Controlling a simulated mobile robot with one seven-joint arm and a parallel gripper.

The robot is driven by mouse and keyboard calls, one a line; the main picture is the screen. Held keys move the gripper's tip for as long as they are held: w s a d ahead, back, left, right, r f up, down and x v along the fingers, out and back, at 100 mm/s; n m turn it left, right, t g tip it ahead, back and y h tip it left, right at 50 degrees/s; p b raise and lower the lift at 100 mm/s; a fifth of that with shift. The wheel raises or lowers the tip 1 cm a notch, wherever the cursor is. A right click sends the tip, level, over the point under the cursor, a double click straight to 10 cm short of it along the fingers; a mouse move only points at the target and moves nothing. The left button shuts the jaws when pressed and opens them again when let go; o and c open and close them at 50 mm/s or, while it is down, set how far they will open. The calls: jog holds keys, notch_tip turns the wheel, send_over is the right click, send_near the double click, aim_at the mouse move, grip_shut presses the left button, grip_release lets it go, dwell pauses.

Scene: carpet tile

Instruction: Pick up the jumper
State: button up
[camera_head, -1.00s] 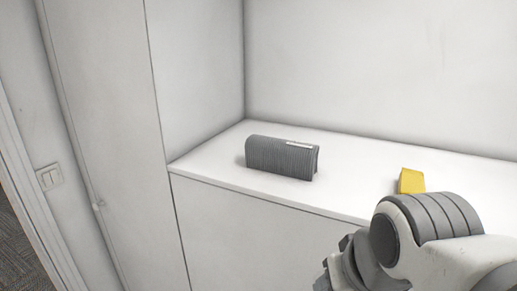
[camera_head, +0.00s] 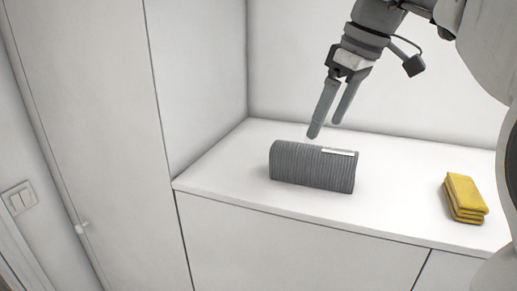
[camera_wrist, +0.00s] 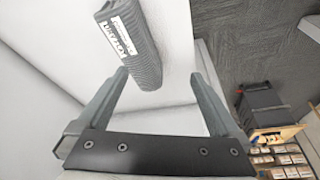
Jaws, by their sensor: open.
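A grey ribbed, folded piece with a white label, which looks like the jumper (camera_head: 308,168), lies on the white counter top. A yellow folded cloth (camera_head: 464,197) lies further right on the same counter. My gripper (camera_head: 326,128) is open and empty, pointing down just above and behind the grey piece in the head view. In the wrist view the grey piece (camera_wrist: 143,55) lies beyond my fingertips, near the left finger, with its printed label facing the camera. No contact with the fingers shows.
The white counter top (camera_head: 400,208) is otherwise clear between the two folded pieces. White walls close it in at the back and left. A tall white cabinet (camera_head: 95,110) stands at the left. The wrist view also shows grey carpet and a dark box (camera_wrist: 262,105).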

aim_at(314, 147)
jog(key=w+d+r+n+y, duration=0.2)
jog(key=w+d+r+n, duration=0.1)
jog(key=w+d+n, duration=0.15)
jog(key=shift+g+h, duration=0.3)
jog(key=shift+g, duration=0.2)
jog(key=b+x, duration=0.1)
jog(key=x, duration=1)
jog(key=shift+w+a+f, duration=0.2)
jog(key=shift+a+f, duration=0.1)
jog(key=shift+d+x, duration=0.1)
jog(key=shift+x, duration=1.3)
jog(key=shift+d+x, duration=0.15)
jog(key=shift+x, duration=1.25)
jog(key=shift+w, duration=0.1)
grip_shut()
